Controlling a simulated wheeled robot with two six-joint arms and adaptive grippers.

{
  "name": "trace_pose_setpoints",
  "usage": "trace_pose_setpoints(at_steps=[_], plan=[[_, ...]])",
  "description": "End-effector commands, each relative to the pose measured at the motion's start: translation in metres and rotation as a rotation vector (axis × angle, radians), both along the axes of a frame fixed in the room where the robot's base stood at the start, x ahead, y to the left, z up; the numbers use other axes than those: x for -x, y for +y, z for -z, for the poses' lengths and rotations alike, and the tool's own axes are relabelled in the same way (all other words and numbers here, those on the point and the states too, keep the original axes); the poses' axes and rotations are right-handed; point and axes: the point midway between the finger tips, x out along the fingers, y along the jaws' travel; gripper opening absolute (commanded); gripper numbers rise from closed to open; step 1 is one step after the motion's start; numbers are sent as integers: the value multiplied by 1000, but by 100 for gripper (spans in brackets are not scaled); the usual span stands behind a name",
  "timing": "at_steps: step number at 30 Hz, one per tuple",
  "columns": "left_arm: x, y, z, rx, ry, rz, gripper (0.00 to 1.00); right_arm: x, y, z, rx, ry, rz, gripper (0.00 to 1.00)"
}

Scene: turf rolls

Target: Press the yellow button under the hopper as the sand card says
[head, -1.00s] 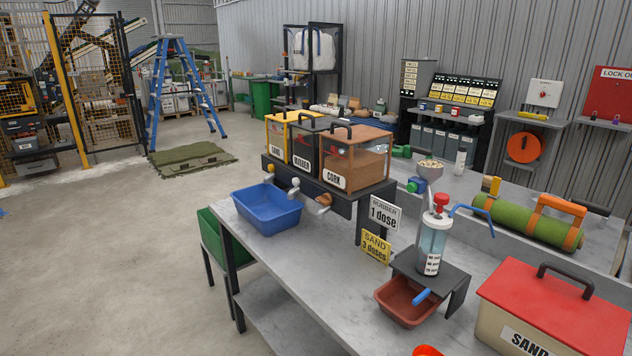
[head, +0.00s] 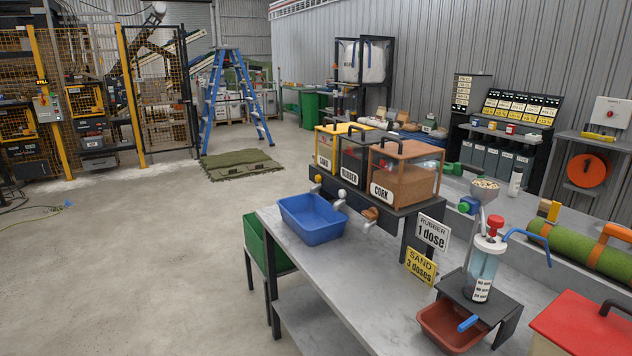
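Three hoppers stand in a row on a dark stand on the bench: the yellow-lidded sand hopper (head: 332,150), the black rubber hopper (head: 357,162) and the brown cork hopper (head: 404,172). A small yellow button (head: 318,179) shows under the sand hopper. A whitish knob (head: 342,196) is under the rubber hopper and a brown one (head: 370,213) under the cork hopper. The yellow sand card (head: 421,266) reads "SAND 3 doses". The white rubber card (head: 432,233) reads "RUBBER 1 dose". A blue tray (head: 311,218) sits below the sand and rubber outlets. Neither gripper is in view.
A pump bottle (head: 484,262) stands on a small dark stand above a red-brown tray (head: 452,327). A red-lidded box (head: 585,325) is at the lower right. A green bin (head: 262,240) stands left of the bench (head: 345,290). The floor on the left is open.

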Motion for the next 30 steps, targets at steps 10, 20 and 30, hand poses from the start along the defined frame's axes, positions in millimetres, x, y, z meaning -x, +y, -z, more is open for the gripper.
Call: trace_pose_setpoints(at_steps=[10, 20, 30], plan=[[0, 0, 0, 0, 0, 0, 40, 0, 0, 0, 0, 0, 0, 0], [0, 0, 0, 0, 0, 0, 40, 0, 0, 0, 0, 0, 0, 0], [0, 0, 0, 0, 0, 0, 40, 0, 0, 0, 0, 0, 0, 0]])
